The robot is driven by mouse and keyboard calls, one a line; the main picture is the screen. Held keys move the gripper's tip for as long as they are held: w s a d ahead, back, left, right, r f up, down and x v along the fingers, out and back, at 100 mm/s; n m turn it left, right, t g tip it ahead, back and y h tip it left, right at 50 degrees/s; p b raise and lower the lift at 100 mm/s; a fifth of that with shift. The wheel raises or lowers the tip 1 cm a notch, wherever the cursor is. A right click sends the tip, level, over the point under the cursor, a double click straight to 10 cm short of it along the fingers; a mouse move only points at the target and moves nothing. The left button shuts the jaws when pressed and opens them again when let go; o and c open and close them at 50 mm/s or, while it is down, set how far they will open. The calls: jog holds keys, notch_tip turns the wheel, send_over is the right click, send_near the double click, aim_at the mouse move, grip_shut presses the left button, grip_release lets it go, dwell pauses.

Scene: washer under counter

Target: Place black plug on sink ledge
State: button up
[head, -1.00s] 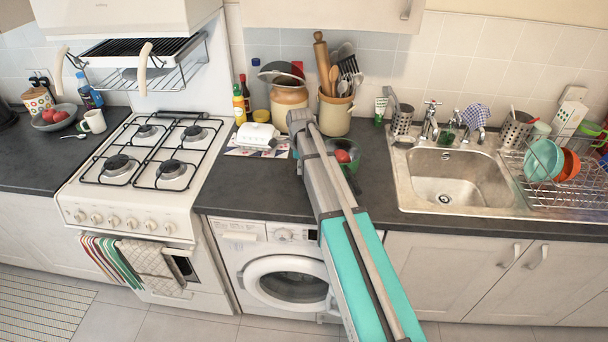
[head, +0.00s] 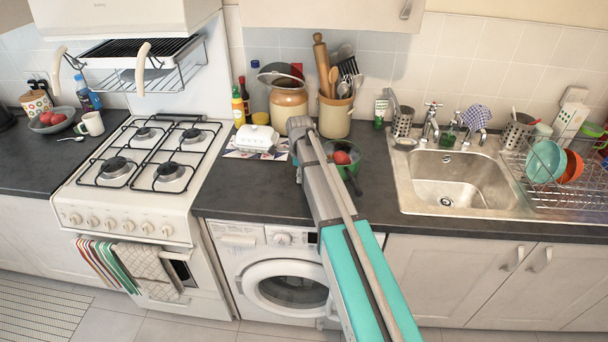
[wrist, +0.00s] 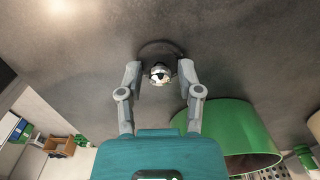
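The black plug (wrist: 160,73) shows in the wrist view as a small round piece with a shiny metal top and a dark curved edge behind it, on the dark worktop. My gripper (wrist: 160,66) is open, with one finger on each side of the plug and a visible gap on both sides.
A green bowl (wrist: 235,128) is close to the right of my gripper in the wrist view. A white butter dish (head: 257,138), a brown jar (head: 289,103) and a utensil pot (head: 335,115) stand nearby. A dish rack (head: 560,185) is right of the sink.

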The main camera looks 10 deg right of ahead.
jog(key=shift+r, duration=0.1)
dwell(0.4)
notch_tip(320, 180, up, 12)
jog(key=p, duration=1.2)
dwell(0.8)
jog(key=shift+s, duration=0.1)
jog(key=s+n, duration=0.7)
jog(key=s, duration=0.1)
jog(key=s+n, duration=0.7)
jog(key=s, duration=0.1)
jog(key=s+n, duration=0.7)
jog(key=s, duration=0.1)
jog(key=shift+s+d+n, duration=0.2)
jog(key=shift+d+n, duration=0.1)
jog(key=shift+d, duration=0.1)
